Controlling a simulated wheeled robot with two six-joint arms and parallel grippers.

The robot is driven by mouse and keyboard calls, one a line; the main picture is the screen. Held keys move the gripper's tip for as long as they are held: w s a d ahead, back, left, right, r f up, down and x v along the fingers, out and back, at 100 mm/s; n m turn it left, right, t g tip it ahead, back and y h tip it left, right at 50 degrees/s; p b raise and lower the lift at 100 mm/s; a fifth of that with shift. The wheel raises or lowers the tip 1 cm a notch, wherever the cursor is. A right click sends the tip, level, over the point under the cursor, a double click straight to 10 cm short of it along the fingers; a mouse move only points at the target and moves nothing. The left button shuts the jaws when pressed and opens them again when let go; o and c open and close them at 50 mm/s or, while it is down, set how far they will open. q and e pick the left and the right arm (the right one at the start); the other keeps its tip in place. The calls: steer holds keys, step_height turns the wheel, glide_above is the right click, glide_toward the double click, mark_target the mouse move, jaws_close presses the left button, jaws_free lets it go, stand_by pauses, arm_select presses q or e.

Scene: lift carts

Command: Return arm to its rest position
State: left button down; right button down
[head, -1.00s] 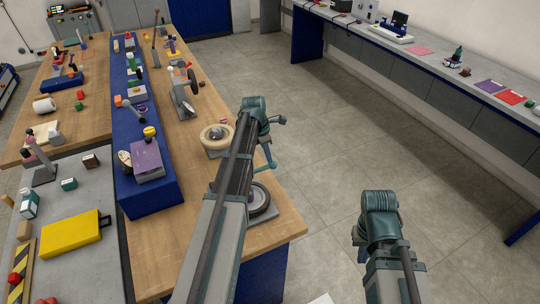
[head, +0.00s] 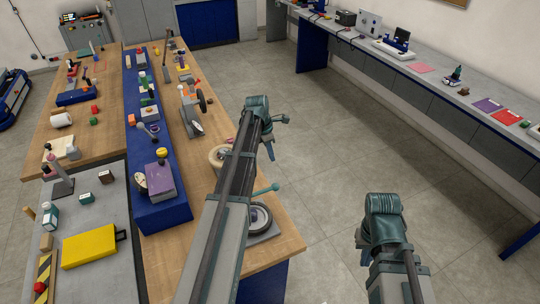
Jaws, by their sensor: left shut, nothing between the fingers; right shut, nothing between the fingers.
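My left arm reaches up the middle of the head view, over the right edge of the wooden workbench. Its gripper (head: 270,150) hangs below the wrist, shut and empty, and appears over the floor just right of the bench. My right arm comes in at the lower right over open floor. Its gripper (head: 362,257) is mostly hidden behind its own wrist; the small part that shows is shut and holds nothing. Neither gripper appears to touch anything.
The workbench (head: 272,255) carries a lever device with a round base (head: 260,218) beside my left arm. A blue raised shelf (head: 165,214) and a yellow case (head: 90,248) lie further left. A long grey counter (head: 440,79) runs along the right. The floor between is clear.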

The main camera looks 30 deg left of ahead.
arm_select(q)
steer(key=shift+d+f, duration=0.1)
steer(key=s+d+f+m+y+b, duration=0.1)
steer(key=s+d+f+m+b, duration=0.4)
steer(key=s+d+m, duration=0.3)
steer(key=s+d+f+m+g+y+b, duration=0.1)
steer(key=s+d+f+m+b, duration=0.4)
steer(key=s+d+m, duration=0.4)
steer(key=s+d+f+m+y+b, duration=0.1)
steer(key=s+d+f+m+b, duration=0.4)
steer(key=s+d+m, duration=0.3)
steer(key=d+m, duration=0.4)
steer(key=m, duration=0.2)
steer(key=shift+s, duration=0.35)
steer(key=shift+f, duration=0.1)
